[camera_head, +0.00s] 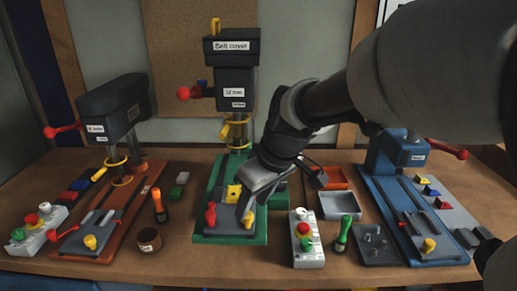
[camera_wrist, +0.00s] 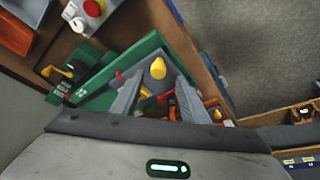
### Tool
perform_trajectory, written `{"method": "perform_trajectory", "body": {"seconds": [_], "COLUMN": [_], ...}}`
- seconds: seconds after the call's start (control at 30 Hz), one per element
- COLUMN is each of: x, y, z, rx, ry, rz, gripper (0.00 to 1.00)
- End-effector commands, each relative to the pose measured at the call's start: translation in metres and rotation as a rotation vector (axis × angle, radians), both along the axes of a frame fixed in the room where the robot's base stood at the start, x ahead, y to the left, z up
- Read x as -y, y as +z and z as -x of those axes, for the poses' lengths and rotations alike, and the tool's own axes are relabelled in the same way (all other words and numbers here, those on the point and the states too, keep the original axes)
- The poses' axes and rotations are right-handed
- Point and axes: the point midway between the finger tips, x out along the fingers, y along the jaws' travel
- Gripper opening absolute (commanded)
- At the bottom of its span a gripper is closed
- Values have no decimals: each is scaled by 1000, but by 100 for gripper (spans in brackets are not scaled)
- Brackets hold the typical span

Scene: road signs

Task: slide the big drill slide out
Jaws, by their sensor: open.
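The big drill (camera_head: 232,75) is the tall dark machine in the middle of the head view, with a green base (camera_head: 208,238). Its slide is a grey plate (camera_head: 229,217) on that base, with a yellow knob (camera_head: 248,220) at the front right and a red handle (camera_head: 210,214) at the left. My gripper (camera_head: 243,203) is over the slide's right part, pointing down, and hides some of it. In the wrist view my gripper (camera_wrist: 158,98) is open, its fingers apart with the yellow knob (camera_wrist: 158,68) beyond and between them. I see no contact.
A small drill (camera_head: 115,105) stands left and a blue machine (camera_head: 395,155) right. A white control box (camera_head: 305,240), a green-handled tool (camera_head: 343,232) and a grey tray (camera_head: 339,205) lie right of the green base. An orange-handled tool (camera_head: 159,205) and brown cup (camera_head: 148,240) lie left.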

Motion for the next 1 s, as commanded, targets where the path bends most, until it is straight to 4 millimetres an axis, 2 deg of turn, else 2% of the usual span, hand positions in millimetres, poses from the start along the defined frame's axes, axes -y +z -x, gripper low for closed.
{"method": "perform_trajectory", "body": {"seconds": [0.03, 0.2, 0.4, 0.5, 0.7, 1.0], "x": [3, 14, 26, 30, 34, 34], "y": [15, 55, 94, 108, 121, 121], "z": [3, 15, 28, 32, 37, 38], "rx": [6, 5, 3, 1, -2, -3], "ry": [-1, 0, -1, 0, 0, 1], "rz": [0, 0, 0, -1, 1, 0], "gripper": [41, 41, 41, 41, 41, 41]}}
